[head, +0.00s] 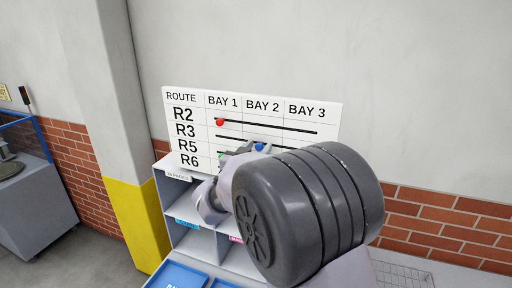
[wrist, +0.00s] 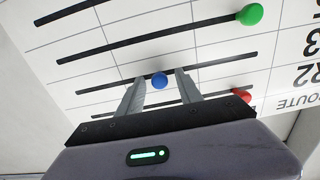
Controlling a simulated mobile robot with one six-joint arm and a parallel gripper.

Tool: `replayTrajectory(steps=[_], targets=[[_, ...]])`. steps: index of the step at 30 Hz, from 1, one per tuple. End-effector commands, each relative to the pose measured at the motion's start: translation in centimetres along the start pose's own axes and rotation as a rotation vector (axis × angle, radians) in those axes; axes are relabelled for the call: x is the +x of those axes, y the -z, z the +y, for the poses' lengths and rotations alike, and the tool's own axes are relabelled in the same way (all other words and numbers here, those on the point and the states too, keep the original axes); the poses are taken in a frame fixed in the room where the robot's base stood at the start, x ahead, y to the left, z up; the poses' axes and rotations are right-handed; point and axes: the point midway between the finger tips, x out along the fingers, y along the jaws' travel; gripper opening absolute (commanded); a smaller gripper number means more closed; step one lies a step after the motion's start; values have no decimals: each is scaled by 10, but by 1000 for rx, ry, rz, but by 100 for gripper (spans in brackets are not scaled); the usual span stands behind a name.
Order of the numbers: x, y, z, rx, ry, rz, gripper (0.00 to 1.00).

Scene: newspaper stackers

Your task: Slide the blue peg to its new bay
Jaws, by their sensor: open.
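The blue peg (wrist: 159,81) is in the R3 slot of the white route board (head: 190,98), under the BAY 2 heading. It also shows in the head view (head: 259,146). My gripper (wrist: 161,75) is open, with one finger on each side of the blue peg and a visible gap to both. In the head view my arm hides the lower right of the board and most of my gripper.
A red peg (head: 220,122) sits at the BAY 1 end of the R2 slot. A green peg (wrist: 249,14) sits in the R5 slot. Grey pigeonholes (head: 201,242) and blue trays (head: 178,276) stand below the board. A yellow-based pillar (head: 139,218) is at left.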

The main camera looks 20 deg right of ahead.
Motion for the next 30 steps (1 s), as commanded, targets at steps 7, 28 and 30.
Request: replayTrajectory(steps=[7, 28, 30], targets=[[0, 0, 0, 0, 0, 0, 19], [-1, 0, 0, 0, 0, 0, 0], [-1, 0, 0, 0, 0, 0, 0]])
